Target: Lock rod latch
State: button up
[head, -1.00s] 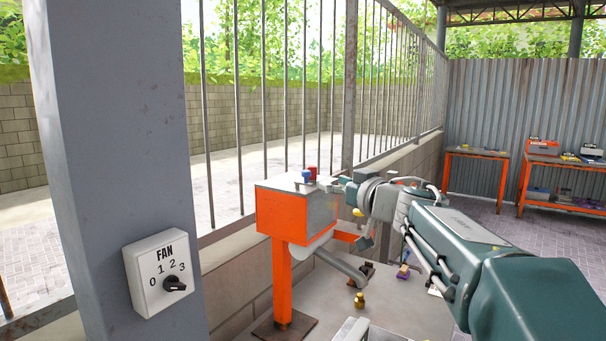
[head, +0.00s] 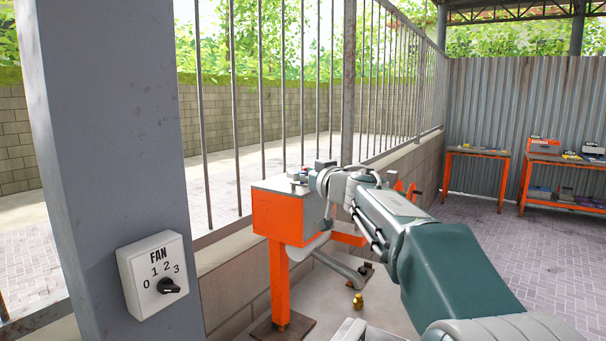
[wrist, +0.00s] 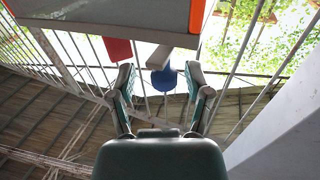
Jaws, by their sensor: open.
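An orange machine box (head: 282,216) with a grey top stands on an orange post beside the fence. In the wrist view its grey and orange edge (wrist: 120,10) fills the top. A red part (wrist: 117,50) and a blue rounded part (wrist: 164,78) on a grey stem stick out from it. My gripper (wrist: 163,82) is open, one finger on each side of the blue part in that view. No contact with it is visible. In the head view my wrist is at the box's upper right and hides part of it. I cannot tell which part is the rod latch.
A grey pillar with a FAN switch (head: 157,275) stands at the near left. A barred fence on a low block wall runs behind the box. A small brass object (head: 358,301) stands on the platform below. Orange tables (head: 475,152) stand far right, with open paving before them.

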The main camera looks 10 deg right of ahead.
jog(key=shift+a, duration=0.15)
grip_shut()
jog(key=shift+n+y, duration=0.4)
jog(key=shift+y, duration=0.1)
jog(key=n+g+y, duration=0.2)
jog(key=y, duration=0.1)
jog(key=w+n+g+y, duration=0.1)
jog(key=shift+d+f, duration=0.15)
jog(key=shift+d, duration=0.25)
jog(key=shift+w+n+g+y, duration=0.15)
jog(key=shift+n+g+y, duration=0.85)
jog(key=shift+g, duration=0.2)
jog(key=shift+w+n+g+y, duration=0.1)
jog(key=shift+n+g+y, duration=0.9)
jog(key=shift+g, duration=0.2)
jog(key=shift+w+n+g+y, duration=0.1)
jog(key=shift+n+g+y, duration=0.3)
jog(key=shift+n+g, duration=0.45)
